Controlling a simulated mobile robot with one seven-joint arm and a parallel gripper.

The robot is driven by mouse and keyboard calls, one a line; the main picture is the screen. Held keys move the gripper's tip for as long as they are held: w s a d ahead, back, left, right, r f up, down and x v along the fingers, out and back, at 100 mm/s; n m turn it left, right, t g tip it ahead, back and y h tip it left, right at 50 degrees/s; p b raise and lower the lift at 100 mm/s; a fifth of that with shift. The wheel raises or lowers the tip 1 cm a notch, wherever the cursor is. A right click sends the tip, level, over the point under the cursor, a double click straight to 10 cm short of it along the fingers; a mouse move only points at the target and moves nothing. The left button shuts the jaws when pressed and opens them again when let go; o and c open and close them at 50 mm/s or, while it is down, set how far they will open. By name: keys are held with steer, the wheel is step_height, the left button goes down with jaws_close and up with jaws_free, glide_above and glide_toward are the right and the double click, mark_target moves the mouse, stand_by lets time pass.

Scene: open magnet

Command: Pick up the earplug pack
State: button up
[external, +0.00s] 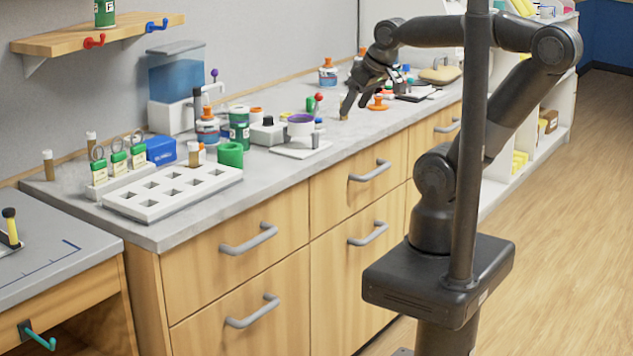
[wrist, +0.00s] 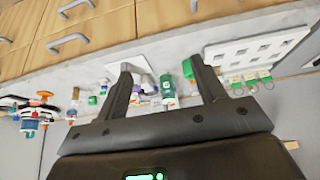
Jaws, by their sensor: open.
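I cannot pick out the earplug pack with certainty in either view. In the external view my gripper (external: 354,105) reaches down over the far part of the grey counter, its fingers pointing down and toward the left. A small tan thing (external: 343,116) is at the tip of one finger; whether they touch is unclear. An orange piece (external: 377,104) lies just right of the fingers. In the wrist view the two dark fingers of my gripper (wrist: 164,74) stand wide apart, with nothing held between them. A green and white container (wrist: 167,84) shows beyond, between them.
The counter (external: 270,172) has a white holed rack (external: 172,190), a green bottle (external: 239,128), a purple-rimmed white container (external: 300,127) and a blue-tank dispenser (external: 176,85). A wooden shelf (external: 110,32) hangs above. A bare counter strip runs along the front edge, above the drawers.

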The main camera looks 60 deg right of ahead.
steer(key=w+d+r, duration=0.3)
steer(key=w+r, duration=0.1)
steer(key=w, duration=0.3)
steer(key=w+d+r, duration=0.2)
steer(key=w+r, duration=0.2)
steer(key=w, duration=0.4)
steer(key=w+d, duration=1.2)
steer(key=w, duration=0.4)
steer(key=m+g, duration=0.1)
steer(key=m, duration=0.1)
glide_toward(313, 97)
steer(key=a, duration=0.1)
steer(key=shift+h, duration=0.4)
steer(key=x, duration=0.6)
steer(key=shift+w, duration=0.2)
steer(key=x, duration=0.5)
steer(key=shift+s+d+f, duration=0.2)
steer(key=shift+s, duration=0.05)
steer(key=shift+c, duration=0.5)
steer(key=c, duration=0.9)
